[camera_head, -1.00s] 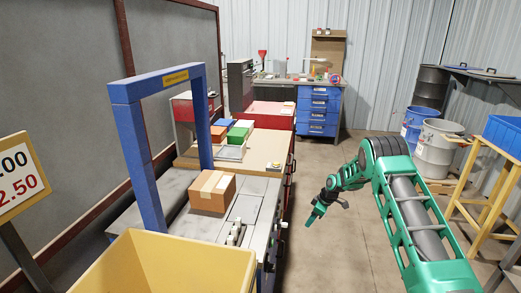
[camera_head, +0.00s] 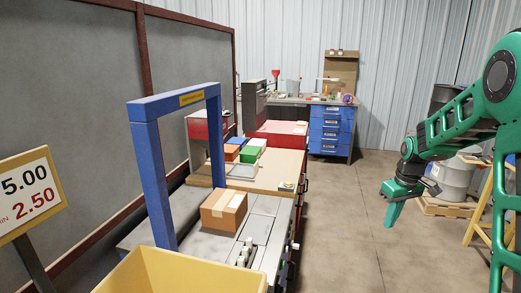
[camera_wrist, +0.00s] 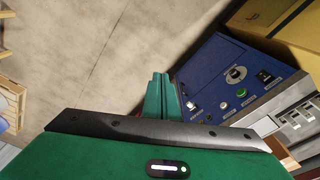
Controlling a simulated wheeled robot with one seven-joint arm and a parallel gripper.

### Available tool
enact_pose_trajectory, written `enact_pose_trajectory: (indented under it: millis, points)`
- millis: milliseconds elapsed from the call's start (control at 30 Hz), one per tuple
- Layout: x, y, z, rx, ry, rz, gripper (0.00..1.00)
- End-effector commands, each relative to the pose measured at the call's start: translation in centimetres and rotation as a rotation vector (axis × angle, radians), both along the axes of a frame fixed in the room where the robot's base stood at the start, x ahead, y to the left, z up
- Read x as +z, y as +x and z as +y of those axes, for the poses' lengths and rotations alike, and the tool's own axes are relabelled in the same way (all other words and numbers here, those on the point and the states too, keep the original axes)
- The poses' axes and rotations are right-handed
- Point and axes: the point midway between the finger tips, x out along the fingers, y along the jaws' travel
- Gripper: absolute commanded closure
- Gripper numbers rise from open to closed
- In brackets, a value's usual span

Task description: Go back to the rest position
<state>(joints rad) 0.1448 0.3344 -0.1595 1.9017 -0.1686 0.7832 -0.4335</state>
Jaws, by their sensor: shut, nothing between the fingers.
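My gripper (camera_head: 392,212) is green and hangs over the open floor at the right of the head view, pointing down. Its fingers (camera_wrist: 158,92) are together and empty in the wrist view. My green arm reaches in from the right edge of the head view. In the wrist view, a blue control panel (camera_wrist: 215,75) with a knob and buttons lies to the right of the fingers, apart from them.
A bench (camera_head: 265,212) carries a cardboard box (camera_head: 224,209) under a blue arch (camera_head: 150,160). A yellow bin (camera_head: 180,272) stands in front. A price sign (camera_head: 22,195) is at left. A blue drawer cabinet (camera_head: 331,128) stands behind. Floor (camera_head: 345,215) between bench and arm is clear.

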Motion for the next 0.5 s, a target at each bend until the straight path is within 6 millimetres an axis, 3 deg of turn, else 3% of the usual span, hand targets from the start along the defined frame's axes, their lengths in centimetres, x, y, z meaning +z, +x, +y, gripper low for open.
enact_pose_trajectory:
  millis: [200, 500]
  points:
    - [4.1, -8.0, -1.2, -0.178, -0.008, 0.024, 1.00]
    - [7.1, -19.4, -1.5, -0.418, -0.005, 0.062, 1.00]
